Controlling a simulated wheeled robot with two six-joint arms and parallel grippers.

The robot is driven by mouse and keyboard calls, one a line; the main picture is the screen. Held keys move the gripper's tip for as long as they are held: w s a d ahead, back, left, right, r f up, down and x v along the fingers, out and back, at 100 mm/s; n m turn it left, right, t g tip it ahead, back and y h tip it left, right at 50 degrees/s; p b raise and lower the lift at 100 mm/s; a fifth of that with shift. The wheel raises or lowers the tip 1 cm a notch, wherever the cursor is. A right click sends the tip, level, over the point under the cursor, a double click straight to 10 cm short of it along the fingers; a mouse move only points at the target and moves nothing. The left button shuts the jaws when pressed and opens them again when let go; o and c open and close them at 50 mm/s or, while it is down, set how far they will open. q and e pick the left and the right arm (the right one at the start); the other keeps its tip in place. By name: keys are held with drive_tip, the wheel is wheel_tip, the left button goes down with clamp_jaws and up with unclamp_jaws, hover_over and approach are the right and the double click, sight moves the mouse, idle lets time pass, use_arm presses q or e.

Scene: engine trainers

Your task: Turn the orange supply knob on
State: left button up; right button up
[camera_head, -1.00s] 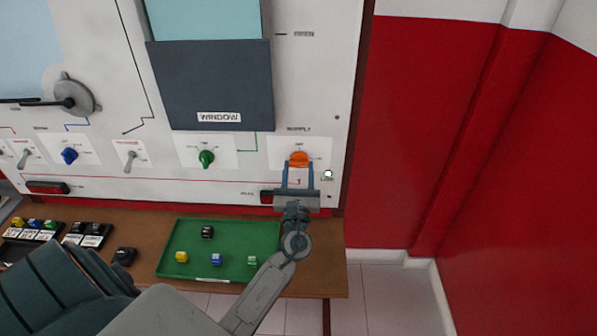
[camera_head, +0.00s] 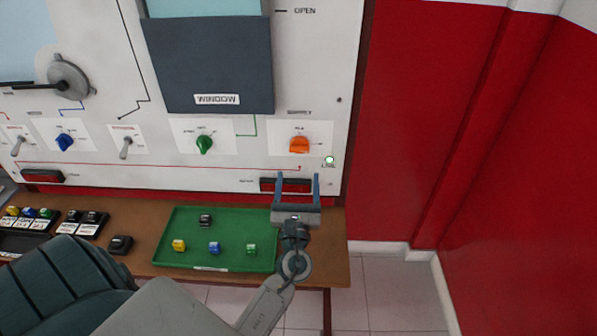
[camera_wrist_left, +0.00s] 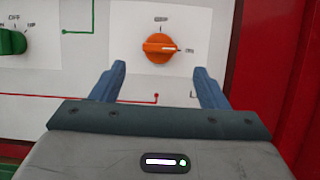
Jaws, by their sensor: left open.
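The orange supply knob (camera_head: 299,145) sits on a white plate at the lower right of the panel. In the left wrist view the orange knob (camera_wrist_left: 160,48) has its white mark pointing right, toward a label at its right side. My left gripper (camera_head: 297,177) is open and empty, below the knob and apart from it. Its two blue fingers (camera_wrist_left: 160,78) also show in the left wrist view, with the knob beyond and between them. A small lamp (camera_head: 330,160) right of and below the knob glows green-white. My right gripper is not in view.
A green knob (camera_head: 204,144) and a blue knob (camera_head: 64,142) are further left on the panel. A dark red bar (camera_head: 286,185) is behind my fingers. A green tray (camera_head: 178,215) with small blocks lies on the brown table. A red wall (camera_head: 420,130) stands at the right.

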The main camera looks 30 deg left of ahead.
use_arm(q)
drive_tip(key=b+v, duration=0.1)
drive_tip(key=v, duration=0.2)
drive_tip(key=shift+s+d, duration=0.15)
drive_tip(key=shift+s, duration=0.05)
idle(0.3)
drive_tip(key=shift+f, duration=0.1)
